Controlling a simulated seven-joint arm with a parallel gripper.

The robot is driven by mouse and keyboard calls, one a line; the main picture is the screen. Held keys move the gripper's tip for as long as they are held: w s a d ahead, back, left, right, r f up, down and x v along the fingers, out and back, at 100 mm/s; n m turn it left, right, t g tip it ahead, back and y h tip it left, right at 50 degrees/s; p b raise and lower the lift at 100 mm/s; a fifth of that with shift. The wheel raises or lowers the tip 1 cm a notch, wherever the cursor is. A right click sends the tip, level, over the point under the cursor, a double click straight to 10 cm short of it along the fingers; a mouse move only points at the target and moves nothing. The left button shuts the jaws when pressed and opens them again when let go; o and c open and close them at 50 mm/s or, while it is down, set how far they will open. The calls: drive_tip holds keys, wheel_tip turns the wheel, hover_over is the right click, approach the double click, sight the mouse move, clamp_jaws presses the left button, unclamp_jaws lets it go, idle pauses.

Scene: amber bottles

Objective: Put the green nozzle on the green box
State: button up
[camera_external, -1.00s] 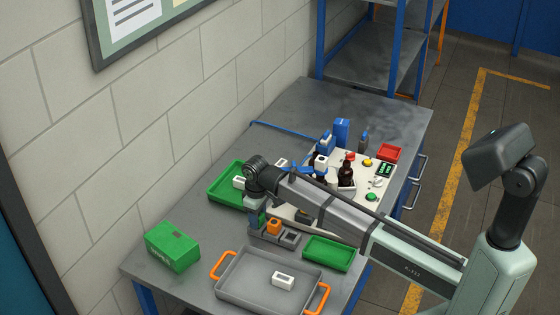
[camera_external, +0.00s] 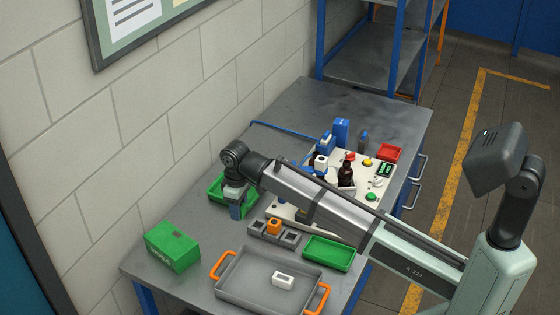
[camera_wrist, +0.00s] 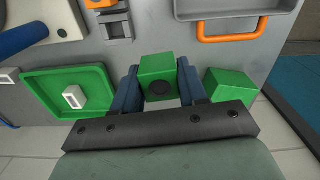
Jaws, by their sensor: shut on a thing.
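The green nozzle (camera_wrist: 158,76) is a green block with a dark round hole in its near face. My gripper (camera_wrist: 158,88) is shut on it, with a blue finger on each side in the wrist view. In the external view my gripper (camera_external: 236,212) is above the table by the green tray, and the nozzle is hard to make out there. The green box (camera_external: 172,247) stands at the table's left end, apart from my gripper. It also shows in the wrist view (camera_wrist: 230,92), to the right of the nozzle.
A green tray (camera_wrist: 35,80) holds a white block (camera_wrist: 74,96). A grey holder (camera_external: 262,236) carries an orange nozzle (camera_external: 273,227). A grey tray (camera_external: 235,287) with orange handles lies in front. Bottles (camera_external: 346,176) stand further back. Bare table lies around the green box.

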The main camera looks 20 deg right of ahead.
drive_tip(key=s+a+r+n, duration=0.1)
drive_tip(key=a+r, duration=0.1)
drive_tip(key=a, duration=0.6)
drive_tip(key=a+r+n, duration=0.1)
drive_tip(key=a+r, duration=0.1)
drive_tip(key=a, duration=0.6)
drive_tip(key=m, duration=0.3)
hover_over(173, 237)
wheel_tip(173, 237, down, 8)
drive_tip(key=shift+f, duration=0.2)
drive_tip(key=shift+f, duration=0.1)
drive_tip(key=o, duration=1)
drive_tip(key=shift+o, duration=0.2)
wheel_tip(173, 237, up, 12)
